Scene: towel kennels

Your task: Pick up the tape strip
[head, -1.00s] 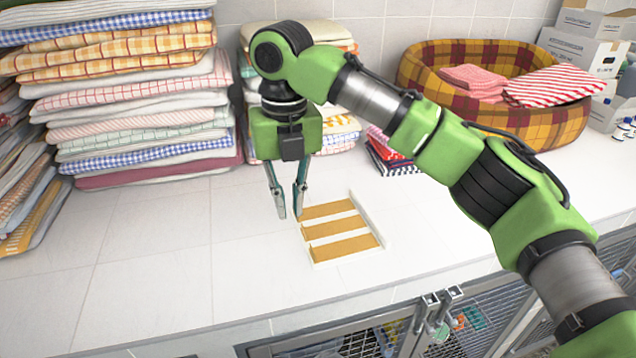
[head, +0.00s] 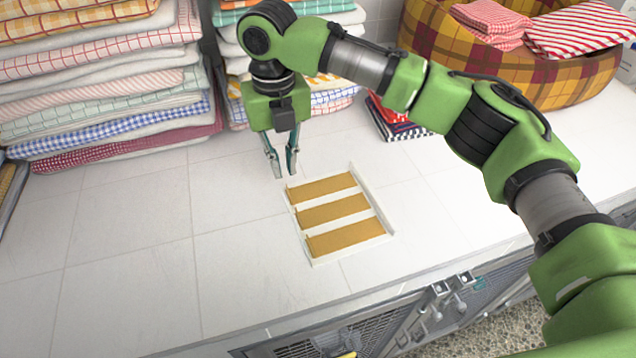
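Three tan tape strips lie side by side in a shallow white tray on the counter: a far strip (head: 322,187), a middle strip (head: 333,208) and a near strip (head: 346,237). The white tray (head: 381,212) has a thin raised rim. My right gripper (head: 285,175) points down just beyond the tray's far left corner, close to the left end of the far strip. Its fingers are a little apart, with nothing visible between them. I cannot tell how high the tips are above the counter. My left gripper is out of view.
Tall stacks of folded towels (head: 110,110) stand at the back left. Folded red and navy cloths (head: 395,125) lie behind the tray. A plaid pet bed (head: 450,45) with towels stands at the back right. The counter left of the tray is clear. Wire kennel doors (head: 385,325) are below its front edge.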

